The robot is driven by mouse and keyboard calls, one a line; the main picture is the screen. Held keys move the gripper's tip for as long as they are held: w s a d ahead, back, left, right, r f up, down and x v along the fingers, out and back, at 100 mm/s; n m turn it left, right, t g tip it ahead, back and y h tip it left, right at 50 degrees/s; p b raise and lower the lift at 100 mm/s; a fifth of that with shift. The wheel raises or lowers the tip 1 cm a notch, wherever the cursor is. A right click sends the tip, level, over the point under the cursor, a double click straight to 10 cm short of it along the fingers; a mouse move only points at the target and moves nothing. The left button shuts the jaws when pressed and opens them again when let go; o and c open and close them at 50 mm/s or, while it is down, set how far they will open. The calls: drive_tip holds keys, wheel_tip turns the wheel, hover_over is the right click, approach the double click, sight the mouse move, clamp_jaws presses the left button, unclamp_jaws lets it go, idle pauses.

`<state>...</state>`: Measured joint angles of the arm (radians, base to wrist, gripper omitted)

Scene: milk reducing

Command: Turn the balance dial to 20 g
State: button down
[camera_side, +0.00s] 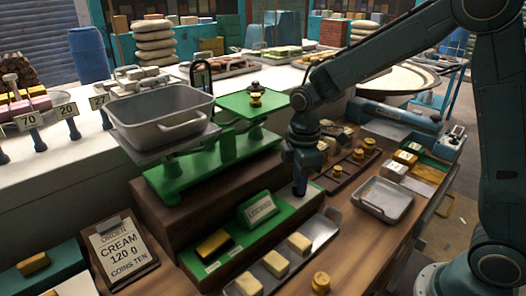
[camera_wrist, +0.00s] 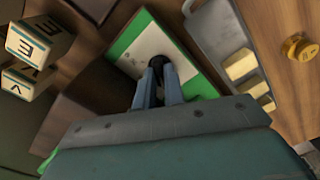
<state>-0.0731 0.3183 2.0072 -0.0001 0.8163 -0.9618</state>
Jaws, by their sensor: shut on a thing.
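The balance is a green two-armed scale (camera_side: 210,165) with a grey pan (camera_side: 162,118) on its left and a green plate (camera_side: 247,103) on its right, bearing small brass and dark weights (camera_side: 256,97). My gripper (camera_side: 299,190) points down in front of the scale's right side. In the wrist view my gripper (camera_wrist: 160,78) is shut on a round black dial knob (camera_wrist: 157,61). The knob sits on a white face with a green border (camera_wrist: 138,42). Its markings cannot be read, and in the side view the knob is hidden.
An order card (camera_side: 119,247) reads "CREAM 120 g". A metal tray (camera_side: 318,232) holds pale blocks. A brass piece (camera_side: 320,282) stands in front.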

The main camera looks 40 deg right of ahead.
drive_tip(key=m, duration=1.2)
drive_tip(key=shift+m, duration=0.4)
drive_tip(key=m, duration=1.1)
drive_tip(key=shift+d, duration=0.1)
drive_tip(key=c, duration=1.5)
unclamp_jaws()
